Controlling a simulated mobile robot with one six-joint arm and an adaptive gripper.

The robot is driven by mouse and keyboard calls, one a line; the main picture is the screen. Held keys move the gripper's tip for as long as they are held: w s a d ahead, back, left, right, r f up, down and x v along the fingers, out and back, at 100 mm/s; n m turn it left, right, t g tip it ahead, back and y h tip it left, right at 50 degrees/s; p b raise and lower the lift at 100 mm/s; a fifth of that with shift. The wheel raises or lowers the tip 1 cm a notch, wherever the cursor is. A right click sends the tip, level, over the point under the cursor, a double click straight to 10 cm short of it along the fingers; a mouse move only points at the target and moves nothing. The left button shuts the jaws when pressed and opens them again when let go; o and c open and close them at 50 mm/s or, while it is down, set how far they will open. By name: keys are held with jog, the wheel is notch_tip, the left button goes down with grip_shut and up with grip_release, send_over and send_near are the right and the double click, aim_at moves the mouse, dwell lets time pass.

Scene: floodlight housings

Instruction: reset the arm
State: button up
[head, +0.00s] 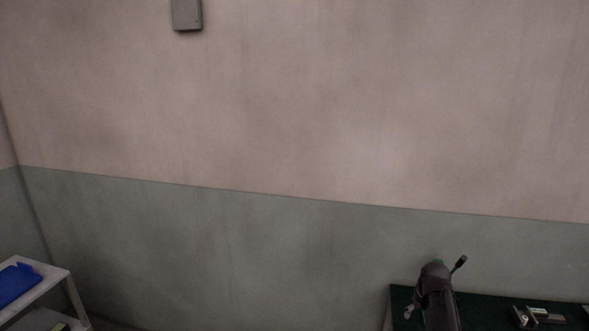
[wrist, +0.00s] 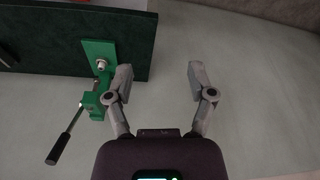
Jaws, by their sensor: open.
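In the wrist view my gripper (wrist: 160,80) is open, with its two grey fingers wide apart and nothing between them. A green clamp (wrist: 99,65) with a black-handled lever (wrist: 66,136) is at the edge of a dark green bench top (wrist: 142,45), just left of the left finger. In the head view the dark end of my arm shows at the lower right, in front of the bench top (head: 480,311). A grey finger shows at its left side; the rest of the gripper is hidden or cut off.
Small metal parts (head: 540,316) lie on the bench at the right in the head view. A shelf unit (head: 56,277) with a blue tray (head: 16,284) stands at the lower left. A grey box (head: 187,14) hangs on the wall. Open floor room shows between shelf and bench.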

jog(key=s+a+f+g+b, duration=0.1)
jog(key=s+a+f, duration=0.1)
jog(key=s+a, duration=0.4)
jog(key=s+a+f+g+b, duration=0.1)
jog(key=s+a, duration=0.6)
jog(key=a, duration=0.7)
jog(key=shift+s+f+g+b, duration=0.2)
jog(key=shift+f+g+b, duration=0.15)
jog(key=shift+b, duration=0.1)
jog(key=shift+a, duration=0.15)
